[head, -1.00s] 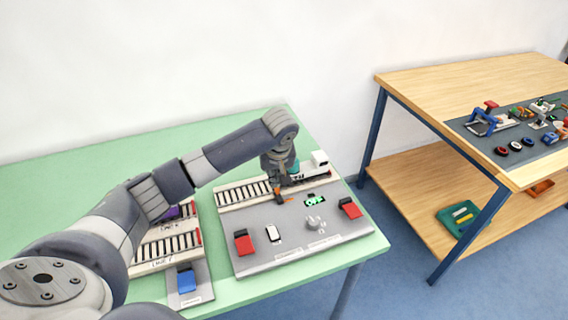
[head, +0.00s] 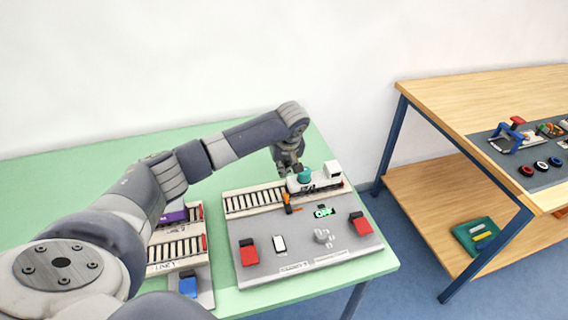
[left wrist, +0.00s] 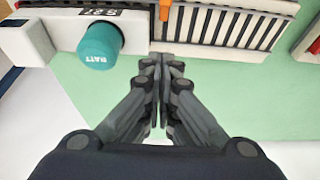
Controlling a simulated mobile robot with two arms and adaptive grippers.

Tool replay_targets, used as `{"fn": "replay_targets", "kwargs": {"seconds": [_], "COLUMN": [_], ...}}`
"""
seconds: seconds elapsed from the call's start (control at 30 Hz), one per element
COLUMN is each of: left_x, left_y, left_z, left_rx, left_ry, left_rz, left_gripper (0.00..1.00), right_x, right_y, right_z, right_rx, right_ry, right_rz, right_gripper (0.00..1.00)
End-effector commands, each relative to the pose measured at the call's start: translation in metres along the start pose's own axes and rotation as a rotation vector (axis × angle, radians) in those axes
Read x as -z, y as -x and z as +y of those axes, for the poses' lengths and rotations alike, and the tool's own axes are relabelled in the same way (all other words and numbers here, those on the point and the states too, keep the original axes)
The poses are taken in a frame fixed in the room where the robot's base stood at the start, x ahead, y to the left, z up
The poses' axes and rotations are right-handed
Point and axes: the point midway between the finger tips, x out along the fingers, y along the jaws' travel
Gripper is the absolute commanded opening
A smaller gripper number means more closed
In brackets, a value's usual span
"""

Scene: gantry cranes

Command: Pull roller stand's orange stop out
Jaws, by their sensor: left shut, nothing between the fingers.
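An orange stop (head: 289,201) stands at the front edge of a white, black-slatted roller track (head: 252,201) on a grey board, left of a white vehicle (head: 326,176). In the left wrist view the orange stop (left wrist: 165,10) shows only partly at the top edge. A teal cylinder marked BATT (left wrist: 101,45) is on the vehicle's side nearer my fingers. My left gripper (head: 294,170) is shut and empty, behind the stop and close to the cylinder. In the left wrist view its fingertips (left wrist: 160,62) are together over green table beside the track, apart from the stop. My right gripper is not in view.
The grey board (head: 262,272) also carries red-and-black blocks (head: 249,251), a white switch (head: 279,243), a lit green OFF display (head: 324,212) and a grey knob (head: 324,237). More tracks (head: 176,246) lie left. A wooden workbench (head: 440,92) stands right. Green table behind is clear.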

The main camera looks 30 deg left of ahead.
Motion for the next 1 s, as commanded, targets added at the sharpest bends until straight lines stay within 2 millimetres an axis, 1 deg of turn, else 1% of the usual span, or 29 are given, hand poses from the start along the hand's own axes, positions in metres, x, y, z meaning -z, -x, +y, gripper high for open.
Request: {"fn": "replay_targets", "kwargs": {"seconds": [0.03,0.1,0.17,0.3,0.33,0.4,0.6,0.8,1.0], "left_x": [0.0,-0.001,-0.001,-0.001,-0.005,-0.015,-0.034,-0.038,-0.038], "left_y": [-0.011,-0.025,-0.036,-0.057,-0.049,-0.045,-0.041,-0.041,-0.041], "left_z": [-0.001,-0.001,-0.001,0.0,0.001,0.0,0.0,0.0,0.0], "left_rx": [0.004,0.004,0.003,0.002,0.0,-0.001,0.0,0.0,0.0], "left_ry": [0.001,0.001,0.0,0.0,-0.005,-0.007,-0.003,-0.001,-0.001], "left_rz": [-0.002,-0.003,-0.002,0.0,0.0,0.001,0.0,0.0,0.0], "left_gripper": [0.0,0.0,0.0,0.0,0.0,0.0,0.0,0.0,0.0], "right_x": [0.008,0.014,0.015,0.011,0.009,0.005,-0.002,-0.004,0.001], "right_y": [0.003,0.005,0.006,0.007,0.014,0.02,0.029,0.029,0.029], "right_z": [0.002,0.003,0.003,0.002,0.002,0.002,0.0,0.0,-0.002], "right_rx": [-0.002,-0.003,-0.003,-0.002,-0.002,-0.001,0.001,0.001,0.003], "right_ry": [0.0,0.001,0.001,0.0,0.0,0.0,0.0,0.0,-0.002], "right_rz": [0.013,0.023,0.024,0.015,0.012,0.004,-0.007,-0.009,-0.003], "right_gripper": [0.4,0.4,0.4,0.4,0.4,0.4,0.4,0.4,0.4]}}
